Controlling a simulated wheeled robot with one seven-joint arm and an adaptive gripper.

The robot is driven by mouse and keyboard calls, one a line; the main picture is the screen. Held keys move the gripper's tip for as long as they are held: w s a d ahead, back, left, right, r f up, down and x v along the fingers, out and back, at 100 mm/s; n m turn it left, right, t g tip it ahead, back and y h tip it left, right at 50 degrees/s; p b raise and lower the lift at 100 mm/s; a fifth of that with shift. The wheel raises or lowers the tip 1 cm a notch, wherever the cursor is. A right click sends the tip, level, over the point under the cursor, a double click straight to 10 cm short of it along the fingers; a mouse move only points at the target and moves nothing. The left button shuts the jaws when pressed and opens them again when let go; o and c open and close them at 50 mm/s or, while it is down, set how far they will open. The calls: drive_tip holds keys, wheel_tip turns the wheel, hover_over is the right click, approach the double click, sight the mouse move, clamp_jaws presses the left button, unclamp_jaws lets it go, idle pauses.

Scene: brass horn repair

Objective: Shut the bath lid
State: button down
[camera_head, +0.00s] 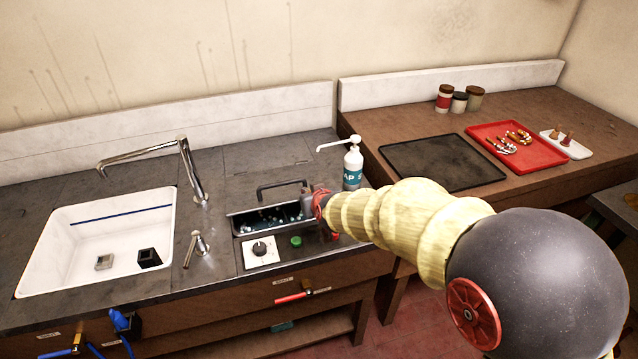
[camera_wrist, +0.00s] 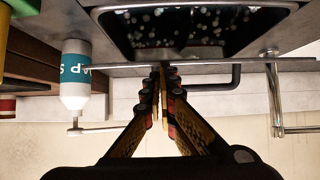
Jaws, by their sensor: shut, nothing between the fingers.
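The bath (camera_head: 236,225) is a dark rectangular basin set into the grey counter, its opening uncovered, with liquid and pale glints inside. It also shows in the wrist view (camera_wrist: 120,48). The lid (camera_head: 262,158) appears as a flat dark panel behind the opening. Its black bar handle (camera_head: 283,184) stands near the opening's back edge and also shows in the wrist view (camera_wrist: 236,76). My gripper (camera_head: 325,207) is at the bath's right side, partly hidden by my arm. In the wrist view its fingers (camera_wrist: 163,72) are together and empty, beside the handle; contact cannot be told.
A white soap bottle (camera_head: 353,165) stands behind my gripper, right of the bath. A knob panel (camera_head: 260,251) and green button (camera_head: 296,241) are in front of the bath. A tap (camera_head: 190,170) and white sink (camera_head: 50,245) are left. A black mat (camera_head: 440,160) and red tray (camera_head: 500,160) lie right.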

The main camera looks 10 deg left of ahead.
drive_tip(key=f+b, duration=0.1)
drive_tip(key=f, duration=0.1)
drive_tip(key=s+f+b, duration=0.1)
drive_tip(key=f, duration=0.1)
drive_tip(key=f+b, duration=0.2)
drive_tip(key=f, duration=0.1)
drive_tip(key=shift+s+d, duration=0.15)
drive_tip(key=shift+s, duration=0.1)
